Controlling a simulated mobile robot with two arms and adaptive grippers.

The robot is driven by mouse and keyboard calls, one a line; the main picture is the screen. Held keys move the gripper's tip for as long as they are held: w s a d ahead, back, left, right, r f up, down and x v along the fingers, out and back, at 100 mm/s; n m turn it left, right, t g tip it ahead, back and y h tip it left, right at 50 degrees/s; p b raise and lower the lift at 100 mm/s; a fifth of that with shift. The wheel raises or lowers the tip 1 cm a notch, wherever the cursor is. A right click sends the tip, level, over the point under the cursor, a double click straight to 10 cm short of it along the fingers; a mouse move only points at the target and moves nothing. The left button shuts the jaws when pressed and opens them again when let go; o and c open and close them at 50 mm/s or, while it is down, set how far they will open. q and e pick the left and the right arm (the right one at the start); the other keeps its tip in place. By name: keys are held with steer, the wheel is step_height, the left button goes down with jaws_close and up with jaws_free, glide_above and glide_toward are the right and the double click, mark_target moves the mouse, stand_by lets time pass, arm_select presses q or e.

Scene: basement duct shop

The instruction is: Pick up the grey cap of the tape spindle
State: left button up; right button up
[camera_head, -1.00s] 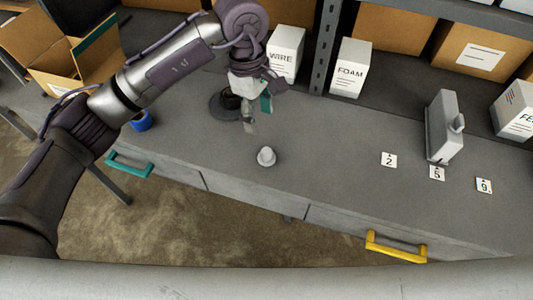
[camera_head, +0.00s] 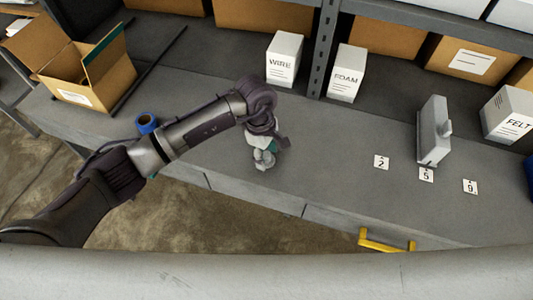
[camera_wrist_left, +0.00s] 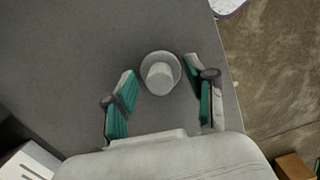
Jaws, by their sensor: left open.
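The grey cap (camera_wrist_left: 160,75), a round flange with a narrower knob, sits on the grey bench top, seen from above in the left wrist view. My left gripper (camera_wrist_left: 160,92) is open above it, with one teal-padded finger on each side of the cap. I see bench showing between the cap and each finger. In the head view my left gripper (camera_head: 264,158) hangs over the cap's place and largely covers it. The dark spindle base is hidden behind my left arm. My right gripper is not in view.
A blue tape roll (camera_head: 147,123) is at the bench's front left. WIRE (camera_head: 284,60) and FOAM (camera_head: 346,74) boxes stand behind. A grey device (camera_head: 433,131) and number cards (camera_head: 426,175) are to the right. The bench's front edge is close to the cap.

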arm_select(q)
steer(key=c, duration=0.9)
steer(key=shift+c, duration=0.2)
